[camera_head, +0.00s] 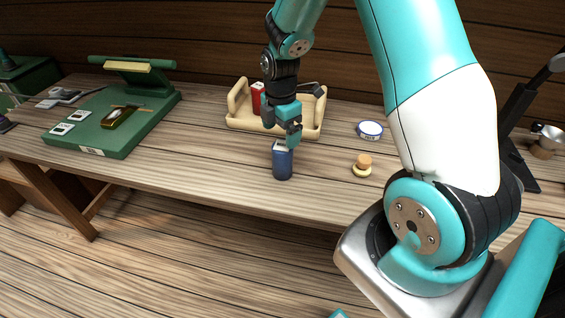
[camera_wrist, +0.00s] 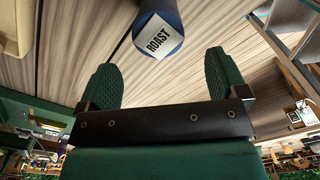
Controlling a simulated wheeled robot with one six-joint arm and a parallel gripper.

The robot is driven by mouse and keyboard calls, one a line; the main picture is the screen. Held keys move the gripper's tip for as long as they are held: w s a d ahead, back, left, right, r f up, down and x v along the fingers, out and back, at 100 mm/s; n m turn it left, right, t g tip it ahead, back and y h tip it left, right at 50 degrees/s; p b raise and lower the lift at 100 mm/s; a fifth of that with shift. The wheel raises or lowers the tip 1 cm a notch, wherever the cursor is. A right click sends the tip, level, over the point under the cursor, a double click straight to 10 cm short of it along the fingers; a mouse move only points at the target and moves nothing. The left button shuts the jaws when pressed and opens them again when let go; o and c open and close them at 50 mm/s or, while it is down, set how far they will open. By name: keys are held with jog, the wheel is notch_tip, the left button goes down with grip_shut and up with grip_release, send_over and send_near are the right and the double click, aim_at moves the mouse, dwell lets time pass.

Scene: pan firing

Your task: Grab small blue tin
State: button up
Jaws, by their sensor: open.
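The small blue tin (camera_head: 282,164) stands upright near the front edge of the wooden table in the head view. Its white label reading "ROAST" shows in the wrist view, where the blue tin (camera_wrist: 172,16) is at the top, beyond the fingertips. My gripper (camera_head: 290,140) is right above and behind the tin in the head view. In the wrist view my gripper (camera_wrist: 160,72) has its two green fingers spread wide apart with nothing between them.
A wooden tray (camera_head: 240,122) holding a red tin (camera_head: 257,98) is just behind my gripper. A round white-and-blue tin (camera_head: 369,130) and a small cork-topped item (camera_head: 362,165) are to the right. A green board (camera_head: 100,125) is at the left. The table left of the blue tin is clear.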

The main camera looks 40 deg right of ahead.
aim_at(281, 146)
notch_tip(281, 146, down, 3)
jog(key=shift+f, duration=0.15)
jog(key=shift+d+f+p, duration=0.2)
jog(key=shift+f+p, duration=1.05)
jog(key=shift+f, duration=1.4)
jog(key=shift+c, duration=0.2)
grip_shut()
